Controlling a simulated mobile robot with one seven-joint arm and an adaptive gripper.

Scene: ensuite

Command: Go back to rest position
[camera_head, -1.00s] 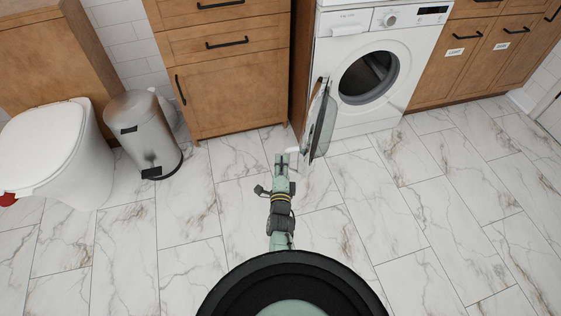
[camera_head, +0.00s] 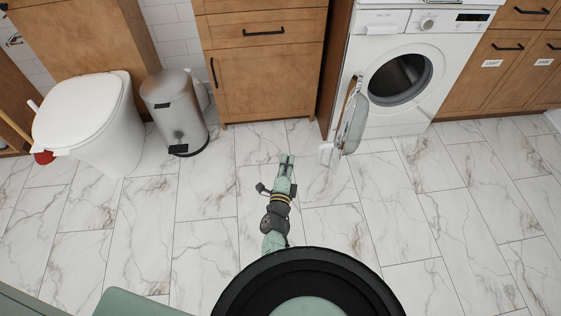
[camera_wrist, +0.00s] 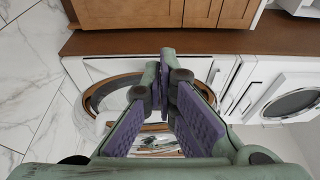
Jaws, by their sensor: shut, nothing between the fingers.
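My gripper (camera_head: 286,160) is extended forward over the tiled floor in the head view, left of the open washing machine door (camera_head: 352,122). It is shut and empty, and it is apart from the door. In the wrist view my gripper (camera_wrist: 160,75) shows its purple-padded fingers meeting at the tips. Behind the fingers are white appliance fronts and a round rim, partly hidden by the fingers.
The white washing machine (camera_head: 395,35) stands open at the upper right. Wooden cabinets (camera_head: 262,75) flank it. A metal pedal bin (camera_head: 174,110) and a white toilet (camera_head: 85,115) stand at the left. The marble floor (camera_head: 420,220) at the right is clear.

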